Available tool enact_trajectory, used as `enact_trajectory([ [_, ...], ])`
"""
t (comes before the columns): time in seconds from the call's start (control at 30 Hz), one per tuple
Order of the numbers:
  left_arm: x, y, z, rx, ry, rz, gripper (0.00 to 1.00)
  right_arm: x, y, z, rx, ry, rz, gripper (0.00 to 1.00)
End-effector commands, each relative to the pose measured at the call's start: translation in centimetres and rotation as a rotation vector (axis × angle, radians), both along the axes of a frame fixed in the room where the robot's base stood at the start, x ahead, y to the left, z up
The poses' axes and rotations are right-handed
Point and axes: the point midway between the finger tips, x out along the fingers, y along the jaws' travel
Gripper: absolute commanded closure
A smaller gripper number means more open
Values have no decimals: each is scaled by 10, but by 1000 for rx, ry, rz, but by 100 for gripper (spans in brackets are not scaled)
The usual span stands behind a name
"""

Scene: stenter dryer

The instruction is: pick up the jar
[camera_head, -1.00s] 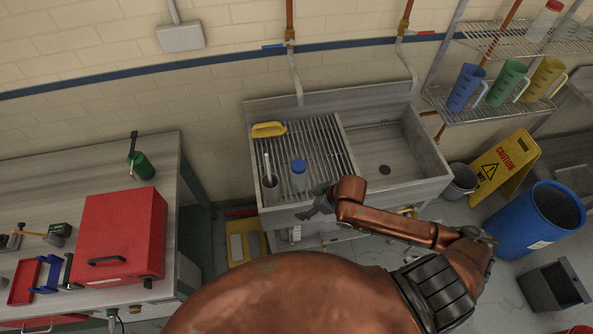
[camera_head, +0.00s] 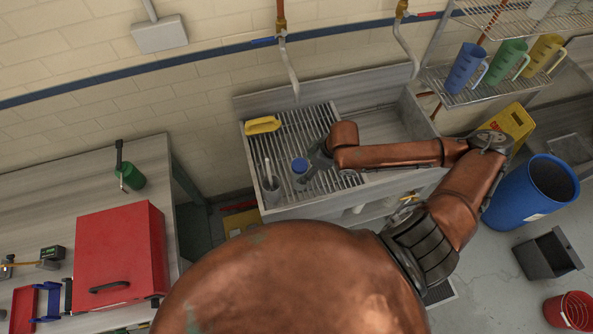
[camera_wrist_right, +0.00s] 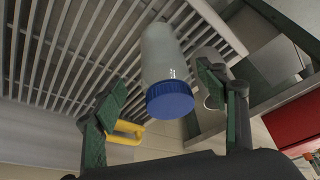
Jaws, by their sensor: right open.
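The jar (camera_head: 300,166) has a clear, whitish body and a blue lid. It stands on the slatted drainboard of the sink in the head view, near the front edge. My right gripper (camera_head: 311,170) is right beside it, on its right side, and partly hides its body. In the right wrist view, the jar (camera_wrist_right: 160,58) shows with its lid toward me. The open fingers of my right gripper (camera_wrist_right: 164,88) appear on either side of it, with no clear grip on it. My left gripper is out of view.
A grey cup with a brush (camera_head: 271,184) stands just left of the jar. A yellow brush (camera_head: 262,125) lies at the drainboard's back left. The sink basin (camera_head: 385,125) is to the right. A red box (camera_head: 118,247) sits on the left table. Slats right of the gripper are clear.

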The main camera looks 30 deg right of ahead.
Motion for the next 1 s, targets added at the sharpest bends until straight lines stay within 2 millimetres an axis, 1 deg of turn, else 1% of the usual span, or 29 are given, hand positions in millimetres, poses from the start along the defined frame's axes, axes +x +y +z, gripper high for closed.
enact_trajectory([
  [0.07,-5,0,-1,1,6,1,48,2,4,-9,3,2,-1,34],
  [0.27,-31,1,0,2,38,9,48,7,10,-28,2,1,0,34],
  [0.3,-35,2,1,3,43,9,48,8,13,-34,3,3,1,34],
  [0.4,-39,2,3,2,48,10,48,12,17,-48,3,1,1,34],
  [0.5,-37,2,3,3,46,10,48,16,19,-59,1,0,1,34],
  [0.6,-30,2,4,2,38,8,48,17,21,-64,0,0,2,34],
  [0.8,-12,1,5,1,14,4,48,17,21,-65,0,0,2,34],
  [0.87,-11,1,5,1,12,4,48,17,21,-65,0,0,2,37],
  [1.0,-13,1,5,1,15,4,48,17,21,-65,-1,0,2,46],
])
